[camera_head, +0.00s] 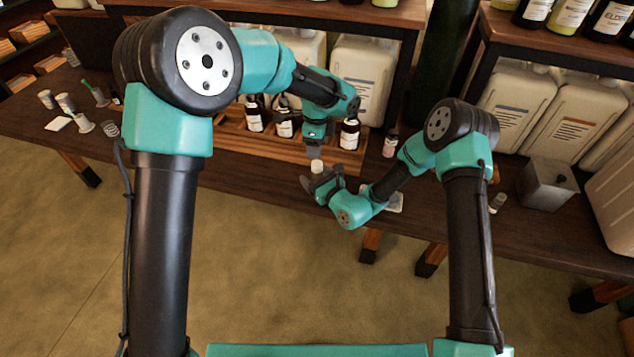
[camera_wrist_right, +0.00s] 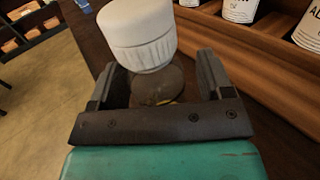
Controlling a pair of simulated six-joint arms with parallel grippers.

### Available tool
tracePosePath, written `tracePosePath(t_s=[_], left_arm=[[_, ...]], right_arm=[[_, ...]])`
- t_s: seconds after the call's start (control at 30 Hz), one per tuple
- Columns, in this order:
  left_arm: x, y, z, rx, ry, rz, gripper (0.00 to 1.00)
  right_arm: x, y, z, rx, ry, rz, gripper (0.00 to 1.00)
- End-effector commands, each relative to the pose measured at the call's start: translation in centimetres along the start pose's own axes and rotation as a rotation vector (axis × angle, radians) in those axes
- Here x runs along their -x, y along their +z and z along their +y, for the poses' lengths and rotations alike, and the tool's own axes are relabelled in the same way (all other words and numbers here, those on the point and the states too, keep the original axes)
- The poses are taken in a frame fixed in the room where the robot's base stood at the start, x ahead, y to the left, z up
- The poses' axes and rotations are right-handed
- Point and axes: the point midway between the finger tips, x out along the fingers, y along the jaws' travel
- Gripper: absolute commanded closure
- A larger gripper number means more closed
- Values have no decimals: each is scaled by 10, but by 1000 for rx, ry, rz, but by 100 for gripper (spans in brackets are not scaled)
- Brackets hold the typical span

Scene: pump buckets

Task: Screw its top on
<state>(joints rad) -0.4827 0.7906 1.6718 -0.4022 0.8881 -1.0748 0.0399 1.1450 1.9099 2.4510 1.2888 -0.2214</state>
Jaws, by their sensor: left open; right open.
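A white cap with a ribbed lower band (camera_wrist_right: 138,35) stands at the far side of my right gripper in the right wrist view. It also shows as a small pale piece (camera_head: 317,166) in the head view. A dark round piece (camera_wrist_right: 160,88) lies just below it, between the fingers; I cannot tell if the two are joined. My right gripper (camera_wrist_right: 157,76) is open around the dark piece, with gaps at both sides. It is near the table's front edge in the head view (camera_head: 321,179). My left gripper (camera_head: 314,152) is open, pointing down just above the cap; its fingertips are hard to make out.
A wooden tray (camera_head: 262,144) with several dark, white-labelled bottles (camera_head: 349,134) stands just behind the grippers. A small bottle (camera_head: 390,143) stands to its right. White canisters (camera_head: 517,105) and a metal box (camera_head: 546,184) are at the right. Small cups and funnels (camera_head: 84,125) stand at the left.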

Motion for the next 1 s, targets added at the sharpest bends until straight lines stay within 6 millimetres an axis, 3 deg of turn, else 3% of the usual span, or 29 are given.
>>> tracePosePath(t_s=[0.37, 1.0], left_arm=[[0, 0, 0, 0, 0, 0, 41], [0, 0, 0, 0, 0, 0, 41]], right_arm=[[-6, 0, 0, -1, 0, 1, 27], [-6, 0, 0, -1, 0, 0, 87]])
